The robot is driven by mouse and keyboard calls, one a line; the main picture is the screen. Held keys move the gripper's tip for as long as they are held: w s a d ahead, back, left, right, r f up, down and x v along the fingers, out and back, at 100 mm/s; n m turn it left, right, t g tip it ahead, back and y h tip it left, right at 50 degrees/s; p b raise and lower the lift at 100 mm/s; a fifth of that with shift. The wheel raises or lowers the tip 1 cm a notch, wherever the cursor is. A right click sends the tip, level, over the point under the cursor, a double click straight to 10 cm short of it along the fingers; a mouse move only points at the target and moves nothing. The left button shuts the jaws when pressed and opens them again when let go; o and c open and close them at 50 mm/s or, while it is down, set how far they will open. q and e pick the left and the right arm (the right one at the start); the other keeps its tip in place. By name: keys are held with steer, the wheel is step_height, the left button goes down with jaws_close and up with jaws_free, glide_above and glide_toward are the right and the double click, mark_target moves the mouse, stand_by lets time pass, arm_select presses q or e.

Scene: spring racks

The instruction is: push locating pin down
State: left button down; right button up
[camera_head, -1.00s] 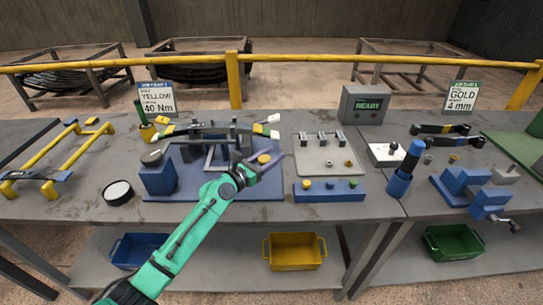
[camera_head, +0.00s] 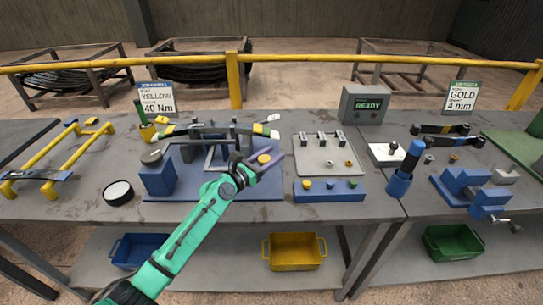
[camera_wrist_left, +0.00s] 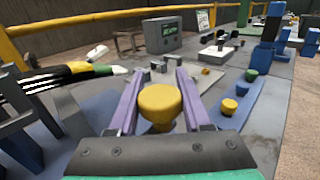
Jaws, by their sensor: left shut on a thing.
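The locating pin shows as a yellow round knob (camera_head: 264,159) at the right side of the blue fixture plate (camera_head: 225,191). In the left wrist view the yellow knob (camera_wrist_left: 160,104) sits between the two purple fingers. My left gripper (camera_head: 270,163) is shut on it, with the fingers on either side of its head; it also shows in the left wrist view (camera_wrist_left: 160,78). The lower part of the pin is hidden behind the gripper. Dark leaf springs (camera_head: 215,132) lie across the fixture behind the gripper. My right gripper is not in view.
A blue button box (camera_head: 330,191) and a grey plate with clips (camera_head: 327,160) stand right of the fixture. A blue post (camera_head: 157,178) stands left. A READY display box (camera_head: 365,105) is at the back. The bench front between round black puck (camera_head: 117,192) and button box is partly covered by my arm.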

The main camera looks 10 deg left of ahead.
arm_select(q)
step_height(320, 180, down, 5)
steer(key=b, duration=0.3)
steer(key=shift+d+r+b, duration=0.1)
steer(key=shift+r+b, duration=0.05)
steer(key=shift+b, duration=0.25)
steer(key=shift+w+r, duration=0.1)
steer(key=shift+r, duration=0.15)
steer(key=shift+c, duration=1.8)
jaws_free()
steer(key=shift+r, duration=0.15)
steer(key=shift+s+a, duration=0.2)
